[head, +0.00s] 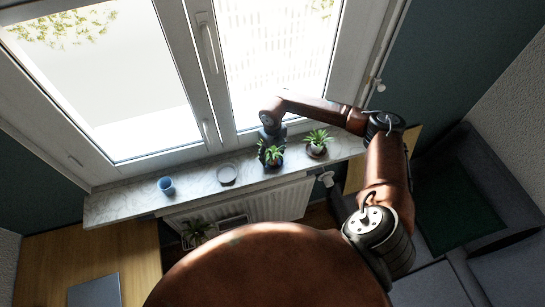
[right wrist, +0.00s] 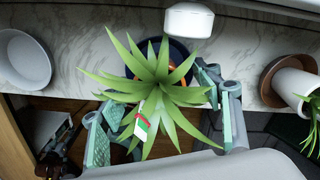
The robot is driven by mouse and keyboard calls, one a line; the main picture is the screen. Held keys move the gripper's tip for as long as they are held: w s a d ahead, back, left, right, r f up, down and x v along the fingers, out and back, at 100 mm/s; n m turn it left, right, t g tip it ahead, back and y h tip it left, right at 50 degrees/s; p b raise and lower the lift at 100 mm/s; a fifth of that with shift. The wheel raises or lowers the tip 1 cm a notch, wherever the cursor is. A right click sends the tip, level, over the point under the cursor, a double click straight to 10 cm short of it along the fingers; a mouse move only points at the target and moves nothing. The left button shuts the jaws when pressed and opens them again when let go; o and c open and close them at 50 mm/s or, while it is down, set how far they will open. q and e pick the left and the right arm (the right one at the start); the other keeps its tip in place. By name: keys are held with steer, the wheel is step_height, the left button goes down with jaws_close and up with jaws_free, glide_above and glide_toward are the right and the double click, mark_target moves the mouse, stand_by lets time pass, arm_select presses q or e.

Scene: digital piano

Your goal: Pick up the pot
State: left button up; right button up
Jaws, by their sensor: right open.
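A spiky green plant in a dark blue pot (head: 271,164) stands on the windowsill, left of a second potted plant. In the right wrist view its long leaves fill the middle and hide most of the pot (right wrist: 181,47); a small white, red and green tag hangs among them. My right gripper (head: 268,143) is at this plant. In the wrist view its green-padded fingers (right wrist: 162,103) are open, one on each side of the leaves. I cannot tell whether they touch the pot. My left gripper is not in view.
The marble sill (head: 200,176) also holds a blue cup (head: 166,186), a pale bowl (head: 227,174) and the second plant (head: 317,143) close on the right. A white rounded object (right wrist: 188,20) is beside the pot. The window stands behind; a radiator (head: 260,208) is below.

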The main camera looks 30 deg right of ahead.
steer(key=shift+c, duration=0.2)
steer(key=c, duration=1.6)
steer(key=shift+o, duration=0.2)
